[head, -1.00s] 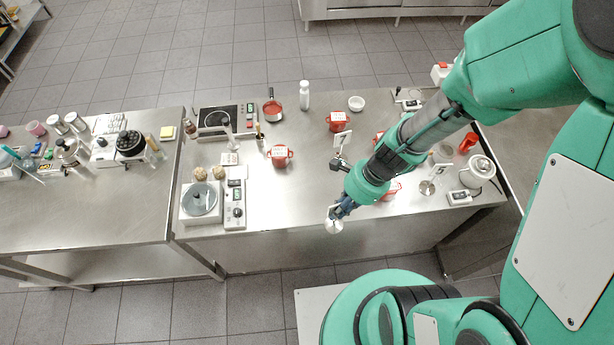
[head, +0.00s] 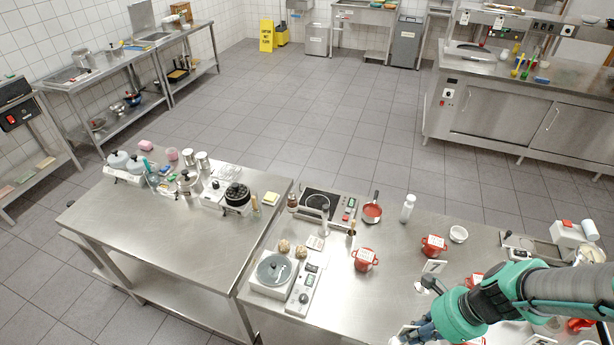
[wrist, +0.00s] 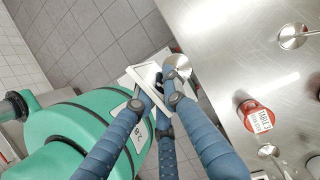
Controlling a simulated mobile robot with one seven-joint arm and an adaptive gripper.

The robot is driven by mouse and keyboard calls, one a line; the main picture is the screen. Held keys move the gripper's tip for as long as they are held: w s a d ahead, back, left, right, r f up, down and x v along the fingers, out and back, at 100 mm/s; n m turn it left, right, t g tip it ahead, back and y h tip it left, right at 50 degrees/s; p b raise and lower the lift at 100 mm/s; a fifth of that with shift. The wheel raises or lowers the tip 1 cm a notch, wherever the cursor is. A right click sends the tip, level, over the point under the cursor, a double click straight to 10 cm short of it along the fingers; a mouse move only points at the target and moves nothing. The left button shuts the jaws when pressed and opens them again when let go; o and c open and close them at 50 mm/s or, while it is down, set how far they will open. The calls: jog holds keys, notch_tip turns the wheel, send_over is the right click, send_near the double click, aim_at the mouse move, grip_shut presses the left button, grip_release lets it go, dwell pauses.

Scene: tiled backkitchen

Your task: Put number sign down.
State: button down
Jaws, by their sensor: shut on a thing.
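My gripper (wrist: 163,95) has blue ribbed fingers, shut on a number sign: a white card (wrist: 146,76) with a round steel base (wrist: 178,67). The sign is tilted in the wrist view, with floor showing beyond it, and its number is not readable. In the head view my gripper (head: 418,332) is at the bottom edge, with a small white part of the sign beside it. Another number sign (head: 434,266) stands on the steel table (head: 345,300), up and right of my gripper. A further sign (head: 540,340) is cut off at the bottom.
Red pots (head: 365,259) (head: 433,245) with white labels, a white bottle (head: 407,208), a small white bowl (head: 458,234) and a kitchen scale (head: 275,272) stand on the table. Bare steel lies between the left red pot and my arm. A second table (head: 160,240) adjoins left.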

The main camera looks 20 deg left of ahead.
jog(key=w+a+r, duration=0.1)
jog(key=w+a, duration=0.5)
jog(key=a, duration=0.3)
jog(key=w+a+m+p, duration=0.1)
jog(key=w+a, duration=0.4)
jog(key=a, duration=0.4)
jog(key=w+a+r, duration=0.1)
jog(key=w+a, duration=0.5)
jog(key=a, duration=0.3)
jog(key=s+a+f+m+p, duration=0.1)
jog(key=s+a, duration=0.2)
jog(key=a, duration=1.4)
jog(key=s+a+f+m, duration=0.1)
jog(key=s+a, duration=0.3)
jog(key=a, duration=1.4)
jog(key=shift+t, duration=0.4)
jog(key=shift+w+d+f, duration=0.1)
jog(key=shift+w+f, duration=0.05)
jog(key=shift+f, duration=1.15)
jog(key=shift+w+d+f, duration=0.1)
jog(key=shift+f, duration=1.2)
jog(key=shift+a, duration=0.1)
